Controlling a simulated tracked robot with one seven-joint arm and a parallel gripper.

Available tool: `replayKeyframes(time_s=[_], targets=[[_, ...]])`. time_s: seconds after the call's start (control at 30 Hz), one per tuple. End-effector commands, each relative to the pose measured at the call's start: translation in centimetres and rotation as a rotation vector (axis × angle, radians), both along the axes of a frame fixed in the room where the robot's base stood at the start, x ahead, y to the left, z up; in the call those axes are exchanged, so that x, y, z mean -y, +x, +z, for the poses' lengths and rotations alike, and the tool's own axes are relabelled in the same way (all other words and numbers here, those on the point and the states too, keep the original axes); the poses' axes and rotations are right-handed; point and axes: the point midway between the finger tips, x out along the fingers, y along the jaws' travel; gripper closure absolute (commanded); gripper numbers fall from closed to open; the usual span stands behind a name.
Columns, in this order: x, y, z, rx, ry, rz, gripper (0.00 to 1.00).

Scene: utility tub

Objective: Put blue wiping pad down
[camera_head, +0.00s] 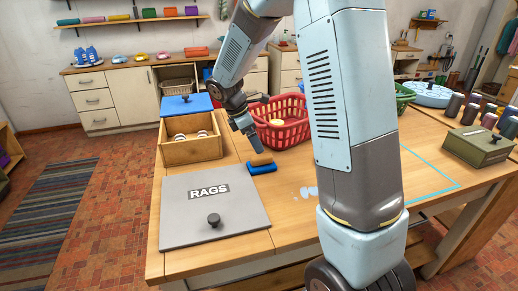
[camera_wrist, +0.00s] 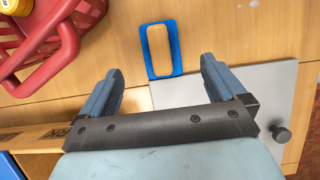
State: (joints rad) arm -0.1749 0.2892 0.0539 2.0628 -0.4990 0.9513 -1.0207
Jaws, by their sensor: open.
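The blue wiping pad (camera_head: 263,169), with a tan block on top, lies on the wooden table right of the grey RAGS lid. In the wrist view the pad (camera_wrist: 177,50) shows as a blue rectangle around the tan block. My gripper (camera_head: 256,143) points down just above and behind the pad. In the wrist view my gripper (camera_wrist: 162,70) has its two fingers wide apart with nothing between them, and the pad lies beyond the fingertips, apart from them.
The grey RAGS lid (camera_head: 230,221) with a dark knob lies at the table's front left. Behind it stands an open wooden box (camera_head: 190,152). A red basket (camera_head: 279,136) stands close behind the pad. A blue-taped area (camera_head: 440,182) at right looks clear.

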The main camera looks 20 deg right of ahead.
Motion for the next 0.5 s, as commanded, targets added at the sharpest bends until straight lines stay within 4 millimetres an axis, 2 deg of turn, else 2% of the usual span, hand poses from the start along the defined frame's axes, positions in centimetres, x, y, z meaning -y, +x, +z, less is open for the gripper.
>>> replayKeyframes(time_s=[0.27,0.37,0.5], targets=[[-0.1,-0.7,2.3,0.032,0.014,-0.044,0.03],[0.3,-2.1,4.3,0.084,0.040,-0.124,0.03],[1.2,-4.9,7.4,0.179,0.093,-0.282,0.03]])
